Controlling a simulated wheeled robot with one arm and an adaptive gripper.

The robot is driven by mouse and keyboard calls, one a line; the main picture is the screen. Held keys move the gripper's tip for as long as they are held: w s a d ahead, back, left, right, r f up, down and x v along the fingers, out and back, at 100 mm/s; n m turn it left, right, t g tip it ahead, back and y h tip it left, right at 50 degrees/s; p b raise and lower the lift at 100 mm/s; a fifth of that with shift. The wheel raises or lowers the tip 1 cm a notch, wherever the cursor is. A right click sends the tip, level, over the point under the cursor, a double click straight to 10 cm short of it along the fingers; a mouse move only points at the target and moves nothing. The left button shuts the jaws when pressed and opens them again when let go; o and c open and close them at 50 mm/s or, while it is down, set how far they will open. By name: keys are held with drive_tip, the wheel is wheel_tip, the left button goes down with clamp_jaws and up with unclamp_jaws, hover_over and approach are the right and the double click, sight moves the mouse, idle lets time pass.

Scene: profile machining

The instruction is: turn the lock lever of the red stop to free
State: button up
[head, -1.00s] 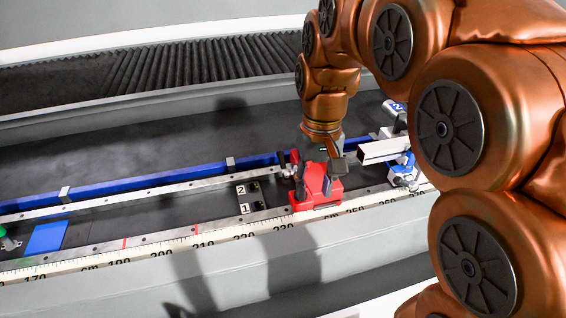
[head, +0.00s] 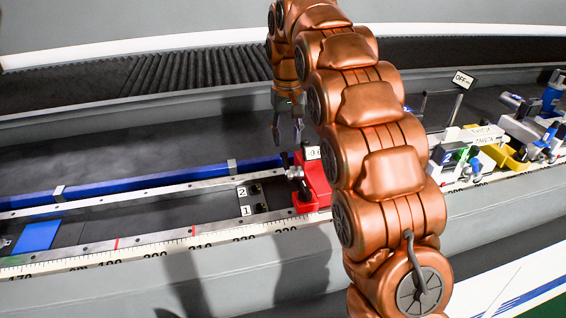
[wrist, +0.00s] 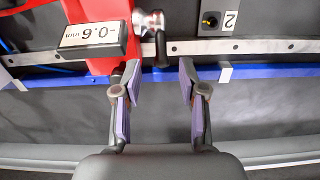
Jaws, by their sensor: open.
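The red stop (head: 313,187) sits on the rail in the head view, partly hidden behind my arm. It also shows at the top of the wrist view (wrist: 98,40), with a small mm display on it. A silver knob (wrist: 150,19) and a dark lever (wrist: 161,46), apparently the lock lever, stand at its side. The lever also shows in the head view (head: 285,160). My gripper (head: 288,141) hangs beyond the rail. In the wrist view my gripper (wrist: 160,77) has its fingers apart, empty, with the lever just ahead of the gap, not between them.
A blue rail (head: 150,180) and metal strips run along the bench. A plate marked 1 and 2 (head: 250,198) lies left of the stop. Blue and yellow devices (head: 510,150) crowd the right side. The dark bed beyond the rail is clear.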

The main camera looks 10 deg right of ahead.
sight(284, 154)
drive_tip(key=shift+w+a+f, duration=0.1)
drive_tip(key=shift+w+f, duration=0.2)
drive_tip(key=shift+w, duration=0.25)
drive_tip(key=shift+w+f, duration=0.25)
drive_tip(key=shift+w, duration=0.25)
drive_tip(key=shift+f+p, duration=0.6)
drive_tip(key=shift+f, duration=3.2)
drive_tip(key=shift+c, duration=0.2)
clamp_jaws()
